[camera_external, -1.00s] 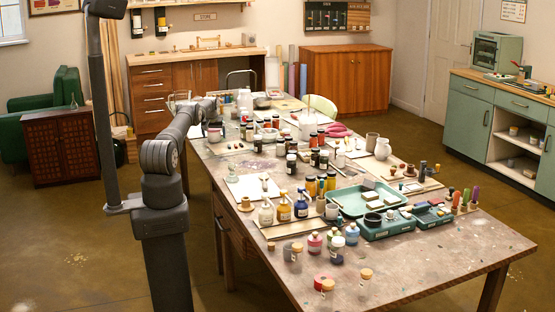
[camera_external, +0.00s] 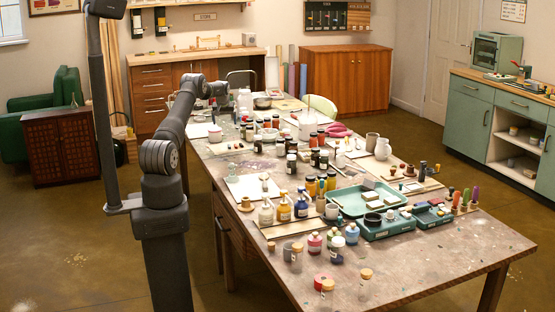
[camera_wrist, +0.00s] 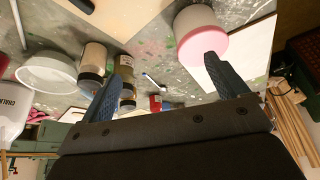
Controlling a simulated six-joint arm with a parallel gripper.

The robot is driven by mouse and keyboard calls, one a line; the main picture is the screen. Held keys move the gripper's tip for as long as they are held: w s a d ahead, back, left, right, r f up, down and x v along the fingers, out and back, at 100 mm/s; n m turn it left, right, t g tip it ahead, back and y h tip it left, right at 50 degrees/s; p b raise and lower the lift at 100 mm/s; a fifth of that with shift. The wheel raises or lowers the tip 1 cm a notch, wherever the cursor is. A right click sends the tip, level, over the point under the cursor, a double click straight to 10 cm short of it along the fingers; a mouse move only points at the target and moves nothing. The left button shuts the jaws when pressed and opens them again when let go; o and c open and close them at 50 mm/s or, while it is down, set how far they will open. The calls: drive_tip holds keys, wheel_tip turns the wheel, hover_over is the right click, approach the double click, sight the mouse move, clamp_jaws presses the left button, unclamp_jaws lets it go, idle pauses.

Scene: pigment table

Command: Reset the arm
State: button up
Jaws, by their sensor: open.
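My gripper (camera_external: 220,90) is at the far left end of the long work table (camera_external: 225,160), above its surface. In the wrist view my gripper (camera_wrist: 163,70) has its two dark fingers spread well apart with nothing held between them. A white and pink round container (camera_wrist: 200,35) is close to the right finger in that view. It appears to be the small pot (camera_external: 215,134) standing on the table's left edge in the external view.
Many bottles and a teal tray (camera_external: 336,206) crowd the table.

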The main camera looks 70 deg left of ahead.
drive_tip(key=w+d+r, duration=0.4)
drive_tip(key=r, duration=0.3)
drive_tip(key=shift+d+m, duration=0.2)
drive_tip(key=shift+m, duration=0.1)
